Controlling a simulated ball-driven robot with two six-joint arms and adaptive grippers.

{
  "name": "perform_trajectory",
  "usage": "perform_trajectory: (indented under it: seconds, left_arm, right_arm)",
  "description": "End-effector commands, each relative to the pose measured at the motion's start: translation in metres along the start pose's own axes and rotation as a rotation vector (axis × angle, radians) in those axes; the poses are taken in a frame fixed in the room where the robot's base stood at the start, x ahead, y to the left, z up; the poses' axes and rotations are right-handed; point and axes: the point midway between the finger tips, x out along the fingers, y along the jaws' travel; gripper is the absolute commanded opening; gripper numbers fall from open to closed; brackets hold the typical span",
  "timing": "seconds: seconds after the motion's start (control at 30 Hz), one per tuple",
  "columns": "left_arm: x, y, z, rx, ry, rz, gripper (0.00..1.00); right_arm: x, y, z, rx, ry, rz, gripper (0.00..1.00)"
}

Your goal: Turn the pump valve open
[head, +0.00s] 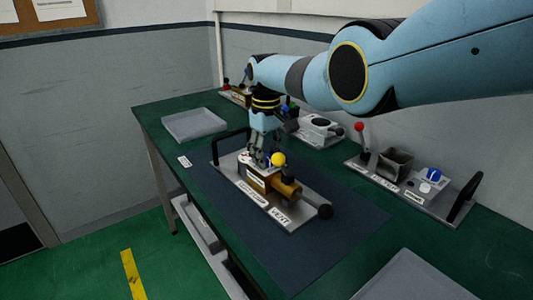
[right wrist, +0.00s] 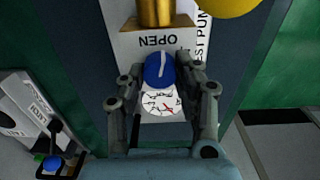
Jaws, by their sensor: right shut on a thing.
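The test pump unit (head: 290,220) lies on a dark blue mat, with a brass cylinder (head: 287,190), a yellow knob (head: 278,159) and a "VENT" label. My right gripper (head: 262,158) points down at the unit's far end. In the right wrist view a blue knob (right wrist: 157,72) with a pale pointer line sits between my right fingertips (right wrist: 161,68), which close on its sides. An "OPEN" label (right wrist: 156,40) reads upside down beyond it. A white dial gauge (right wrist: 163,106) shows on the near side, between the fingers. My left gripper is not in view.
The mat (head: 270,255) lies on a green table. A grey tray (head: 194,124) is at the back left, another (head: 415,280) at the front right. Panels with a red-topped lever (head: 360,128) and a black handle (head: 466,196) stand along the wall.

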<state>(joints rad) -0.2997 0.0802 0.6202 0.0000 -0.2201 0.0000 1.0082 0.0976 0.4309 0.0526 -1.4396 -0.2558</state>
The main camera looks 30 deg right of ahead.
Motion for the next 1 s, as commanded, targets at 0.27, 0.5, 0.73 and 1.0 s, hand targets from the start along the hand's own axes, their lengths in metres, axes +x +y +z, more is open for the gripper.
perform_trajectory:
  seconds: [0.27,0.5,0.73,1.0]
  left_arm:
    - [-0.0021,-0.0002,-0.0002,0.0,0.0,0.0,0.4]
    - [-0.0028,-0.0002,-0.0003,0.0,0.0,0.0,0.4]
    - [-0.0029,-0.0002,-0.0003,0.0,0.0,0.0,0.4]
    - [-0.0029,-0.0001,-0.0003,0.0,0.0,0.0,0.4]
  right_arm:
    - [-0.0011,-0.0006,-0.0009,-0.173,0.003,0.001,0.0]
    - [-0.0009,-0.001,-0.0008,-0.249,0.003,0.001,0.0]
    - [-0.0008,-0.0011,-0.0007,-0.27,0.002,0.001,0.0]
    - [-0.0007,-0.001,-0.0005,-0.271,0.002,0.001,0.0]
